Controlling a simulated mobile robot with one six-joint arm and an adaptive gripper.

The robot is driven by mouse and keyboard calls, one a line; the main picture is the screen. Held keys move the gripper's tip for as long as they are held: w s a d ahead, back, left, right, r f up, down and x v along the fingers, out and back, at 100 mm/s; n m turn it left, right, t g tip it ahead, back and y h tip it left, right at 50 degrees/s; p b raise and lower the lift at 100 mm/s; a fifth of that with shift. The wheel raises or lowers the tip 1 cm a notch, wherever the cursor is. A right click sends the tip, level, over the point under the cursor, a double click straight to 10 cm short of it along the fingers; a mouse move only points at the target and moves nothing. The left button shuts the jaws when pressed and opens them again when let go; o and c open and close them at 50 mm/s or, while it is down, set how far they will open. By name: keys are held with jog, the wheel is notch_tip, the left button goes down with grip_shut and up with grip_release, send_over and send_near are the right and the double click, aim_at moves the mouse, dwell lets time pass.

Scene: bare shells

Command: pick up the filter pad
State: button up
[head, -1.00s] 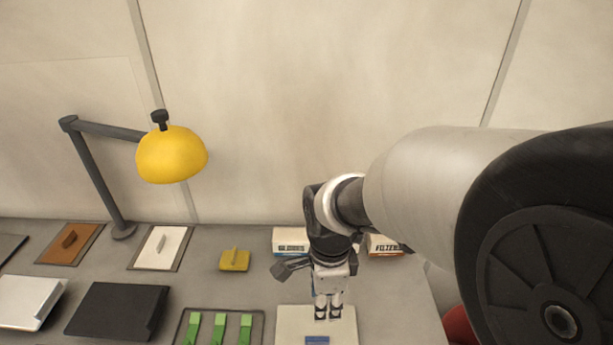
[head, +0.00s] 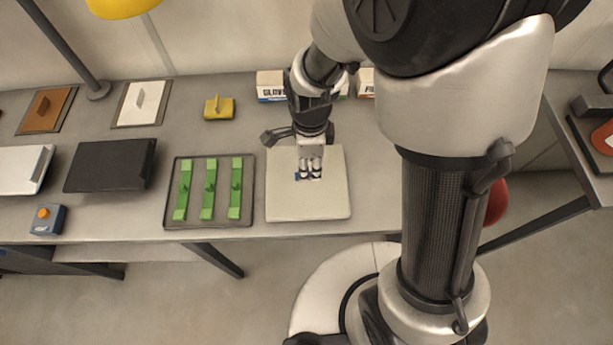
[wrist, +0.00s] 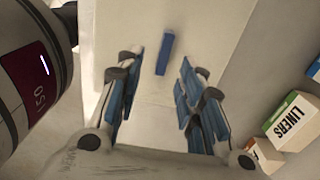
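A cream square pad (head: 330,205) lies flat on the table, with a small blue block (head: 317,178) on it. I take these as the filter pad and its grip, but no label confirms it. The wrist view shows the pale pad (wrist: 140,25) and the blue block (wrist: 165,54) standing up from it. My gripper (head: 309,175) points down over the pad's upper middle. In the wrist view my gripper (wrist: 157,88) is open, its blue-lined fingers on either side with a gap between. The block shows in that gap, touching neither finger.
A dark tray with several green bars (head: 209,190) stands left of the pad. Boxes, including a gloves box (head: 271,86), stand behind; a liners box (wrist: 292,120) shows in the wrist view. A yellow handled block (head: 219,108) and black case (head: 110,165) lie left.

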jog(key=f, duration=0.1)
jog(key=f+b, duration=0.1)
jog(key=f, duration=0.3)
jog(key=shift+w+a+b, duration=0.25)
jog(key=shift+a+b, duration=0.05)
jog(key=shift+b, duration=0.05)
jog(key=shift+r, duration=0.1)
jog(key=shift+c, duration=0.2)
grip_shut()
